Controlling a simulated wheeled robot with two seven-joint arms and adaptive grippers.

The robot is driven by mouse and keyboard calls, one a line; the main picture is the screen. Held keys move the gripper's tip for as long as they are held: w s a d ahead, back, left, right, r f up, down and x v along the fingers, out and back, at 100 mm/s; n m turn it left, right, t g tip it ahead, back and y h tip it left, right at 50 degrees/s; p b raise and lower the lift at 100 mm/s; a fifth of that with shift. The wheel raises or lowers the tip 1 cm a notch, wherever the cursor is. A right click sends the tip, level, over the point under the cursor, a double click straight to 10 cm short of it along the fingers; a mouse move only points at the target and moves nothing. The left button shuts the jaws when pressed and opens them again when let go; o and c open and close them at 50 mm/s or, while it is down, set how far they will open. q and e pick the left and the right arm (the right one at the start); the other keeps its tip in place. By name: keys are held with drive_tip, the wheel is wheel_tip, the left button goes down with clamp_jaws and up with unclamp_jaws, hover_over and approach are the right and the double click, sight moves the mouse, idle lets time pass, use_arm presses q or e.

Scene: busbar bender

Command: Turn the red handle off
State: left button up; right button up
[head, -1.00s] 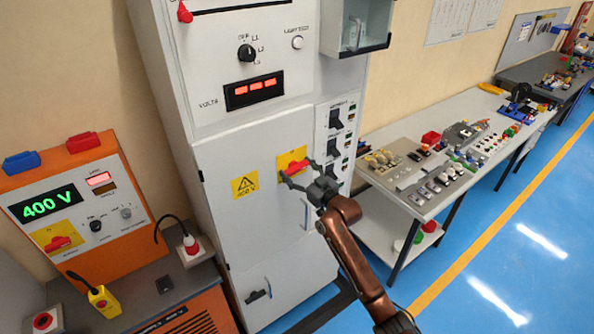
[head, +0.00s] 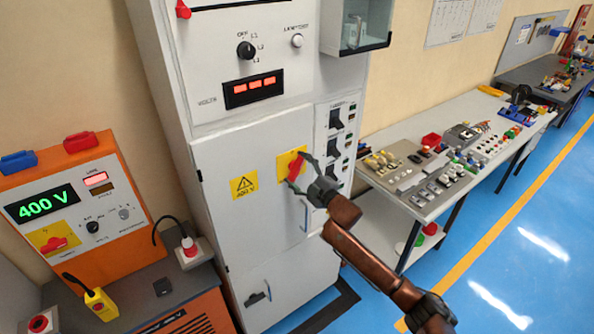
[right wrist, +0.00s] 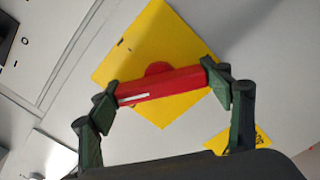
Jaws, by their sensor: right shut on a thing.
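The red handle (head: 295,169) is a bar on a yellow plate (head: 284,160) on the grey cabinet door. In the head view it stands steeply, close to upright. My right gripper (head: 299,171) reaches it from the right, with one finger at its upper end and the other at its lower end. In the right wrist view the red handle (right wrist: 160,85) lies between the fingertips of the right gripper (right wrist: 162,88). The fingers are shut on its two ends, in front of the yellow plate (right wrist: 140,50). My left gripper is not in view.
The grey cabinet (head: 235,150) has a yellow warning sign (head: 244,186) left of the handle and black switches (head: 335,118) to the right. An orange 400 V unit (head: 110,185) stands at left. A workbench (head: 390,195) with parts stands at right.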

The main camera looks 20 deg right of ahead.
drive_tip(key=n, duration=0.6)
drive_tip(key=shift+n, duration=0.3)
idle(0.4)
drive_tip(key=o, duration=1.7)
drive_tip(key=v, duration=1.2)
